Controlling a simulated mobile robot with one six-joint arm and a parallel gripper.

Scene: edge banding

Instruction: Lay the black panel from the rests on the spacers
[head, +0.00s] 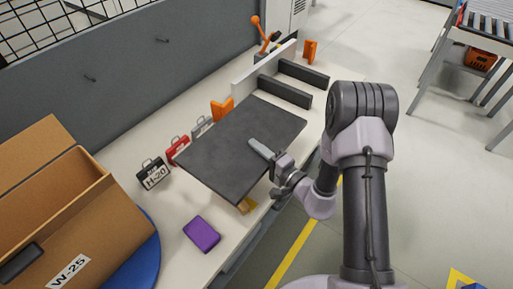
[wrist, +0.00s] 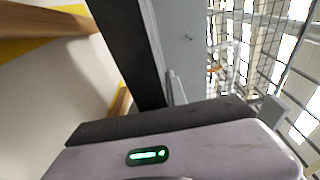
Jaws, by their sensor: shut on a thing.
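The black panel (head: 235,148) lies roughly flat over the bench in the head view. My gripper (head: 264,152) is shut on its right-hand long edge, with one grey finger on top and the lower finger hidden. In the wrist view the panel shows as a dark strip (wrist: 128,45) in front of my gripper. A yellow-tan block (head: 246,205) shows under the panel's near corner; I cannot tell whether they touch. Two dark bars, one nearer (head: 284,92) and one farther (head: 303,74), lie beyond the panel beside a pale upright board. Whether these are the spacers is unclear.
Orange blocks stand behind the panel (head: 222,108) and at the bench's far end (head: 310,50). Red (head: 177,150) and black (head: 153,173) tags stand at left. A purple block (head: 202,234) and a cardboard box (head: 75,225) are nearer.

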